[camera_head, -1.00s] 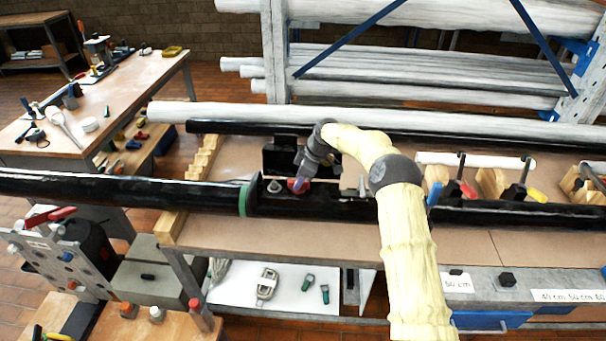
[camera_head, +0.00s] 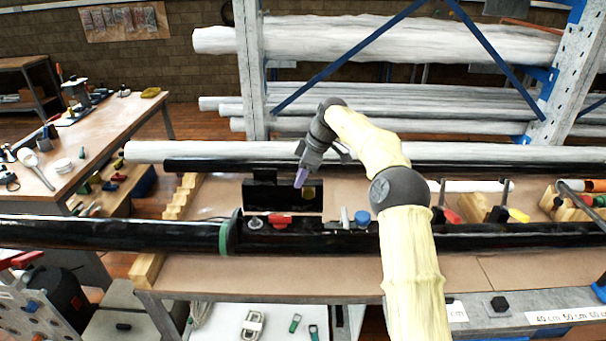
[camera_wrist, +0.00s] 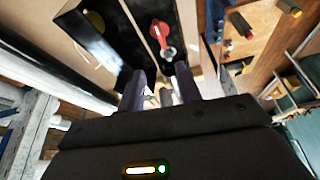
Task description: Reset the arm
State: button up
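My arm, in a pale yellow cover, reaches over the bench in the head view. My gripper (camera_head: 300,179) hangs in the air above the black mast, pointing down and left. In the wrist view my gripper (camera_wrist: 161,82) shows two purple-grey fingers apart, with nothing seen held between them. A red part (camera_head: 280,220) sits on the black mast (camera_head: 350,238) below the gripper; it also shows beyond the fingertips in the wrist view (camera_wrist: 160,32). A silver fitting (camera_head: 255,223) is beside it. An upright black plate (camera_head: 262,197) stands behind.
A blue knob (camera_head: 362,218) is on the mast to the right. Clamps with red and yellow handles (camera_head: 518,215) stand further right. A rack with long pale wrapped tubes (camera_head: 380,40) is behind the bench. A wooden side table (camera_head: 95,130) is at left.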

jog(key=shift+d+r, duration=0.2)
jog(key=shift+r, duration=0.3)
jog(key=s+d+f+m+h, duration=0.1)
jog(key=s+d+m, duration=0.3)
jog(key=s, duration=0.8)
jog(key=s+d+f+m+t+h, duration=0.1)
jog(key=s+d+f+m, duration=0.3)
jog(key=s, duration=0.8)
jog(key=s+d+f+m+h, duration=0.2)
jog(key=s+d+m, duration=0.3)
jog(key=s, duration=0.8)
jog(key=m, duration=0.3)
jog(key=shift+d+f+t+h, duration=0.3)
jog(key=shift+f+t, duration=0.1)
jog(key=shift+d, duration=0.15)
